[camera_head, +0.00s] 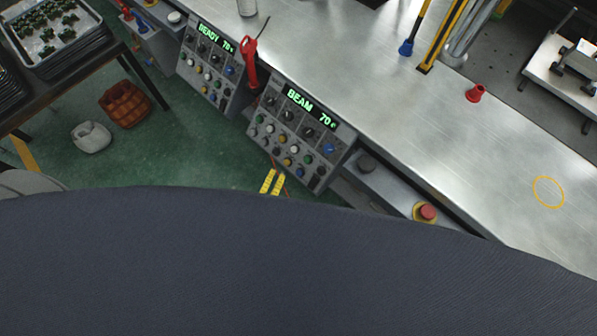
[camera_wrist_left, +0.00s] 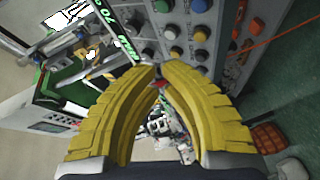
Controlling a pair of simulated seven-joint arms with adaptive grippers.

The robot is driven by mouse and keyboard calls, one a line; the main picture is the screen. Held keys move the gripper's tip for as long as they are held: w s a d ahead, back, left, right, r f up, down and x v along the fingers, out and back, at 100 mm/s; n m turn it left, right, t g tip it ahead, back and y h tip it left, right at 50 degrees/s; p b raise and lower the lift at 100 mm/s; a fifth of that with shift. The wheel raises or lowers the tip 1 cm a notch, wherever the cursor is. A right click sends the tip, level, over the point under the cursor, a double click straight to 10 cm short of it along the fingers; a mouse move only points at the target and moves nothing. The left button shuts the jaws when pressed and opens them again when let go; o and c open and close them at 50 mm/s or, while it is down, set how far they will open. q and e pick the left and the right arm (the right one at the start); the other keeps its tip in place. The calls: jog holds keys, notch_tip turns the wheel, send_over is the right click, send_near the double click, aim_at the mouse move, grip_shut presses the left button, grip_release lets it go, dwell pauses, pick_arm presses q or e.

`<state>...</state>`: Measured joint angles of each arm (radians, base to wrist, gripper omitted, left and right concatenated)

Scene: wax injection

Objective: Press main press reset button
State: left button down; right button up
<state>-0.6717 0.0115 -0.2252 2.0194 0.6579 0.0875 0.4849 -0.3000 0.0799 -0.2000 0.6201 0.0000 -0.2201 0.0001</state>
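Each carries rows of coloured buttons and knobs; no readable label shows which one is the main press reset button. The left wrist view shows green (camera_wrist_left: 161,6), blue (camera_wrist_left: 200,5) and yellow (camera_wrist_left: 174,32) buttons beyond the fingertips. My left gripper (camera_head: 272,182) is at the nearer panel's lower edge; its yellow ribbed fingers (camera_wrist_left: 158,70) are nearly together and empty. My right gripper is not in view.
A red button on a yellow base (camera_head: 426,212) sits beside the nearer panel. A red-handled tool (camera_head: 250,66) stands between the panels. The metal bench (camera_head: 400,120) is mostly clear. A brown basket (camera_head: 126,103) is on the green floor. A dark surface covers the lower head view.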

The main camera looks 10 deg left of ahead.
pick_arm(q)
jog(key=shift+w+d+f, duration=0.5)
jog(key=shift+w+f, duration=0.3)
jog(key=shift+w+d+f, duration=0.55)
jog(key=shift+w+f, duration=0.3)
jog(key=shift+w+d+f, duration=0.5)
jog(key=shift+w+f, duration=0.3)
jog(key=shift+w+d+f, duration=0.4)
jog(key=shift+w+f, duration=0.2)
dwell(1.3)
jog(key=shift+s+a+r, duration=0.1)
jog(key=shift+s+r, duration=0.05)
jog(key=shift+s+a+r, duration=0.25)
jog(key=shift+s+r, duration=0.15)
dwell(0.3)
jog(key=shift+s+a+r, duration=0.55)
jog(key=shift+s+r, duration=0.3)
jog(key=shift+s+a+r, duration=0.5)
jog(key=shift+s+r, duration=0.3)
